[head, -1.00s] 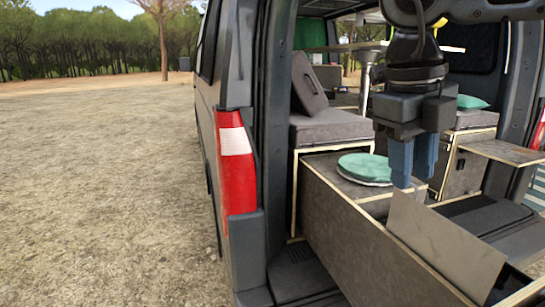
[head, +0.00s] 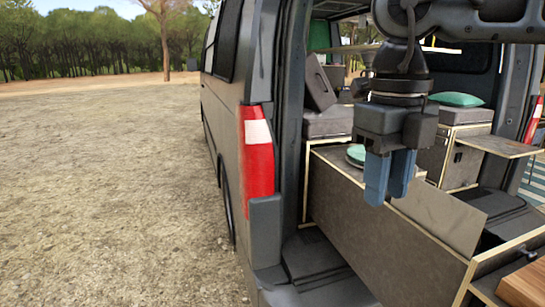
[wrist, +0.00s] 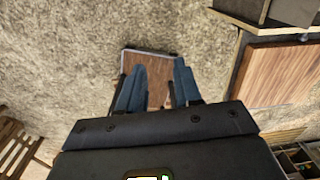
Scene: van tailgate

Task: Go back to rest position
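My gripper (head: 388,196) hangs pointing down in the head view, in front of the van's open rear, with blue fingers. In the wrist view the two fingers (wrist: 158,88) stand apart with nothing held between them. Through the gap, a small wooden-topped piece (wrist: 148,72) shows on the ground well below. The green round plate or cushion (head: 356,153) lies on the grey cabinet inside the van, partly hidden behind my gripper.
The grey cabinet (head: 345,212) juts toward the tailgate, with a grey panel (head: 440,213) beside it. A wooden board (head: 525,284) is at lower right. The van's red tail light (head: 258,150) is left of my gripper. Open gravel (head: 110,190) lies left. A slatted bench (wrist: 18,140) shows in the wrist view.

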